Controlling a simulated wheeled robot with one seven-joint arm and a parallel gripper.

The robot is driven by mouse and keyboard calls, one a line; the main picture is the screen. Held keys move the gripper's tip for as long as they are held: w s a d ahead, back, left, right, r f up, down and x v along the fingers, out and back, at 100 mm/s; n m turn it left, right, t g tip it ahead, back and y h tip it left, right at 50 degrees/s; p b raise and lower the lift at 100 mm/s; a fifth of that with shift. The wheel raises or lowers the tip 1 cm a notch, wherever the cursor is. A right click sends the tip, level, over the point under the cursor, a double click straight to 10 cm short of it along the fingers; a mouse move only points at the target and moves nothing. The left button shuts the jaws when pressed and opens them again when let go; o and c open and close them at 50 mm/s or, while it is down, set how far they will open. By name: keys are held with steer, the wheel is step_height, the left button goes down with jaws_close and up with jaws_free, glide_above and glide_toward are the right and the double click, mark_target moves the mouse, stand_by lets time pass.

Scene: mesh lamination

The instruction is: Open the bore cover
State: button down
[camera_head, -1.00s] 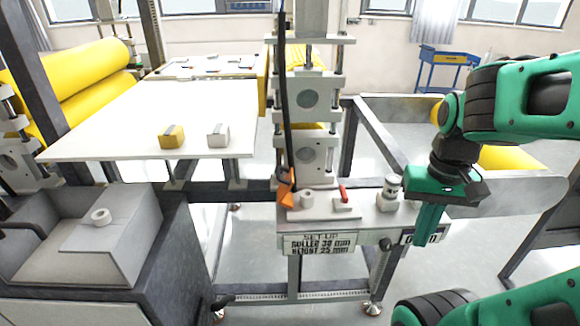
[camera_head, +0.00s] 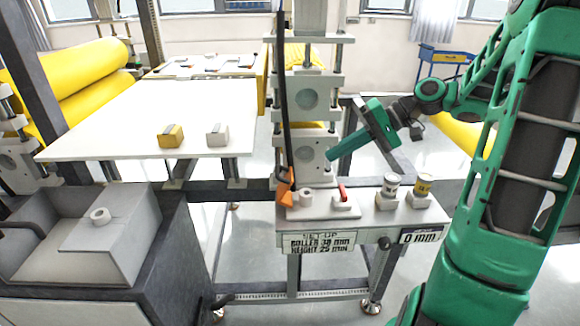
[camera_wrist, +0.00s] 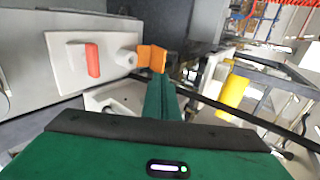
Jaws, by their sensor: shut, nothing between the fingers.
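The upright machine column carries pale blocks with round bore faces. The upper bore face (camera_head: 309,98) is a dark grey disc. The lower bore face (camera_head: 309,160) is a paler disc in the lower block. I cannot tell which part is the bore cover or whether it is open. My gripper (camera_head: 331,156) is shut and empty, its green fingers pointing down-left just right of the lower block. In the wrist view my gripper (camera_wrist: 158,80) shows shut fingers, with an orange piece (camera_wrist: 152,57) beyond the tips. I cannot tell whether they touch.
A red lever (camera_head: 343,192) and a pale round knob (camera_head: 306,198) sit on the bench front. A black cable hangs along the column. A white table (camera_head: 110,120) is at left.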

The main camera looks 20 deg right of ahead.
mark_target(292, 173)
steer(key=shift+y, duration=0.8)
steer(key=x, duration=0.4)
steer(key=r+x, duration=0.1)
steer(key=x, duration=0.3)
steer(key=w+x, duration=0.1)
steer(key=x, duration=0.3)
steer(key=shift+w+a, duration=0.2)
steer(key=shift+a, duration=0.3)
steer(key=shift+d, duration=0.15)
